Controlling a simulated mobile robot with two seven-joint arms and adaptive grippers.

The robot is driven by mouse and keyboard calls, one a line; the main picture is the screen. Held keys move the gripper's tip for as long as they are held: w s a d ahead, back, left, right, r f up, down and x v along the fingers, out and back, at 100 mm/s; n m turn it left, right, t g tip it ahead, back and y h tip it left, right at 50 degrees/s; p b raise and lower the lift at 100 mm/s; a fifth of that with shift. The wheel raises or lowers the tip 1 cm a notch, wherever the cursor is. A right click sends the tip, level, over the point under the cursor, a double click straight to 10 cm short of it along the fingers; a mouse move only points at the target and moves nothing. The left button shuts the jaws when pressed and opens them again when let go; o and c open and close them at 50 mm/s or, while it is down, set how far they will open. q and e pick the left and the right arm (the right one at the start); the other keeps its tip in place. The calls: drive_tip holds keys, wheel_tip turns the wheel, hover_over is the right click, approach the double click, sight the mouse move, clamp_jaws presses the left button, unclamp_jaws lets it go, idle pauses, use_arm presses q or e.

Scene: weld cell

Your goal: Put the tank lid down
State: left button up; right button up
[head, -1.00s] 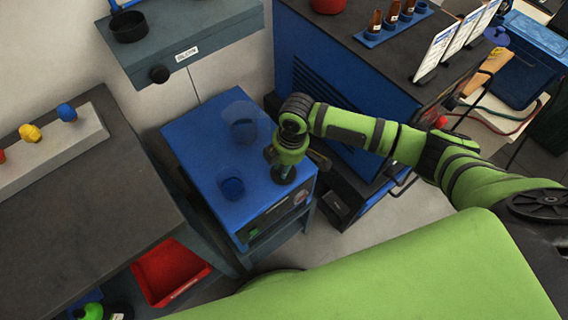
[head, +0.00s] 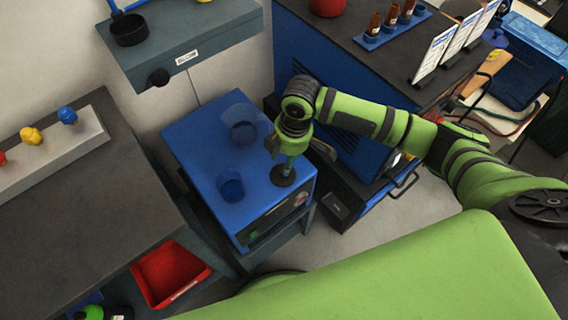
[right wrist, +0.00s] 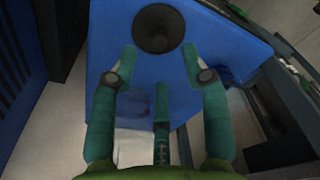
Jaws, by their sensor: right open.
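The tank lid, a small dark round disc (head: 283,176), lies on the blue top of a low cabinet (head: 200,135), near its right edge. It also shows in the right wrist view (right wrist: 158,28) at the top centre, beyond the fingertips. My right gripper (head: 287,163) points down just above the lid. In the right wrist view its teal fingers (right wrist: 160,60) are spread, with nothing between their tips. The lid looks apart from the fingers. My left gripper is not in view.
Two see-through round shapes, a larger one (head: 239,122) and a smaller one (head: 231,186), are on the cabinet top left of the lid. A dark bench (head: 80,200) stands left, with a red bin (head: 172,273) below. A blue machine (head: 335,60) stands behind my right arm.

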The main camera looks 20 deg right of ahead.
wheel_tip(320, 180, up, 7)
drive_tip(key=shift+d, duration=0.4)
drive_tip(key=shift+s+f, duration=0.1)
drive_tip(key=shift+f, duration=0.05)
drive_tip(key=s+a+f+m+t+y, duration=0.2)
drive_tip(key=s+a+f+m+y, duration=0.15)
drive_tip(key=s+a, duration=0.35)
drive_tip(key=s+d+f+m+t+h, duration=0.1)
drive_tip(key=s+d+f+m+h, duration=0.35)
drive_tip(key=s+d+m, duration=0.65)
wheel_tip(320, 180, down, 24)
drive_tip(key=s+d+n+g, duration=0.1)
drive_tip(key=s, duration=0.2)
drive_tip(key=s+d+f+g, duration=0.1)
drive_tip(key=s+d+f, duration=0.2)
drive_tip(key=s+f, duration=0.9)
drive_tip(key=shift+s+p, duration=0.3)
drive_tip(key=shift+s, duration=0.8)
